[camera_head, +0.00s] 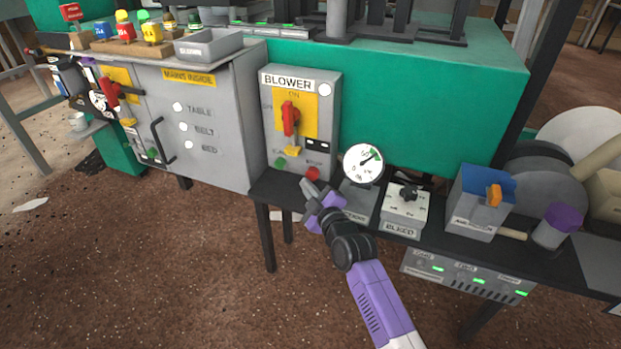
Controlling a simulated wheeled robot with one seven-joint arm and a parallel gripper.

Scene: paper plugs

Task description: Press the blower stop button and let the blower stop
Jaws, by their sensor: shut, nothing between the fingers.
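The blower box (335,120) is a grey panel labelled BLOWER, standing on a dark bench. It carries a red rotary switch (290,118) on a yellow plate. Low on its front are a green button (280,163) at the left and the red stop button (312,173) at the right. My gripper (306,188), with purple and grey fingers, is shut and empty. In the picture it is just below the red button. I cannot tell whether it touches the button or stands a little in front of it.
A round gauge (363,165) stands right of the blower box. Beside it are a grey box with a black knob (406,208) and a blue-topped box (476,203). A large grey cabinet (215,140) labelled MAINS INSIDE stands left. The floor (170,270) in front is mostly clear.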

